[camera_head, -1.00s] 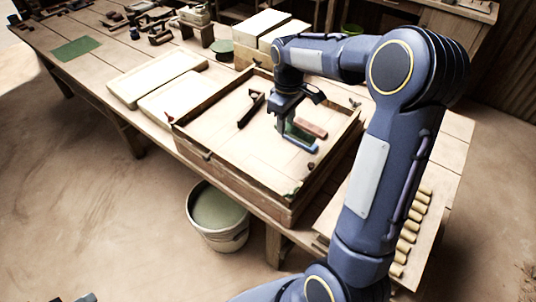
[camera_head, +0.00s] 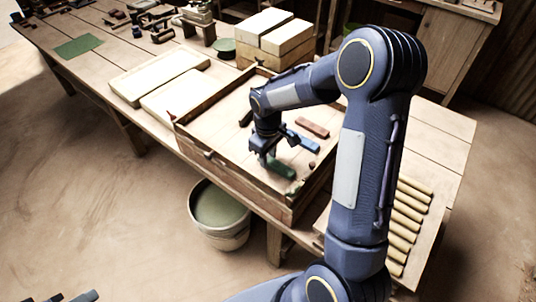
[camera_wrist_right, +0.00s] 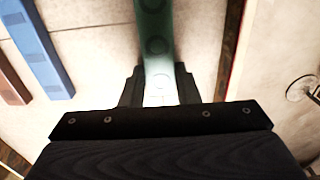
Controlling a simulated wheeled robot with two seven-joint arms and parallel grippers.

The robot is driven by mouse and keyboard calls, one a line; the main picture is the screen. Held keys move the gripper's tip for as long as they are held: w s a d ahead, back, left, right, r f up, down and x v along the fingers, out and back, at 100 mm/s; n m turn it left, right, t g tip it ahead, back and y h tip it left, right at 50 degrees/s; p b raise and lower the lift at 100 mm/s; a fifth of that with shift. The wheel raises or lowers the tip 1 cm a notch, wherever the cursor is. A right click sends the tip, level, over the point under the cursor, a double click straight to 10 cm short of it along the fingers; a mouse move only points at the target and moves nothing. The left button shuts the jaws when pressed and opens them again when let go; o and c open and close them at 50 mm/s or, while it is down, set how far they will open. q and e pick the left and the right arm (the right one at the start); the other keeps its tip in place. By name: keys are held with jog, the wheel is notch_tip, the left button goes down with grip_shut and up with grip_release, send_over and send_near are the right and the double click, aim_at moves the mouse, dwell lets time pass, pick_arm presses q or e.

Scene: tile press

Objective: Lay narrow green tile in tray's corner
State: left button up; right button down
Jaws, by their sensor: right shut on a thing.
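The narrow green tile (camera_head: 281,168) is in my right gripper (camera_head: 268,157), over the near part of the wooden tray (camera_head: 222,166). In the right wrist view the tile (camera_wrist_right: 156,38) runs away between the two fingers (camera_wrist_right: 160,90). A tray wall lies to its right there, with a gap between. I cannot tell whether the tile touches the tray floor. A blue tile (camera_head: 303,141) and a red-brown tile (camera_head: 312,127) lie in the tray beyond it. Dark tips, likely of my left gripper (camera_head: 72,298), show at the bottom left edge, mostly cut off.
A bucket (camera_head: 219,215) stands on the floor. Yellow rolls (camera_head: 408,215) lie at the right.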

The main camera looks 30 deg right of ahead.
jog(key=shift+f, duration=0.2)
jog(key=c, duration=1.1)
grip_release()
jog(key=shift+r, duration=0.1)
jog(key=shift+r, duration=0.15)
notch_tip(320, 180, up, 12)
jog(key=s+a+r+m+t+y, duration=0.1)
jog(key=s+a+m+t+y, duration=0.1)
jog(key=s, duration=0.9)
jog(key=s+a+r+m+t+y, duration=0.1)
jog(key=s+a+m+t, duration=0.2)
jog(key=s, duration=0.8)
jog(key=shift+a+m+t+y, duration=0.35)
jog(key=shift+a+m, duration=0.35)
jog(key=shift+a, duration=0.45)
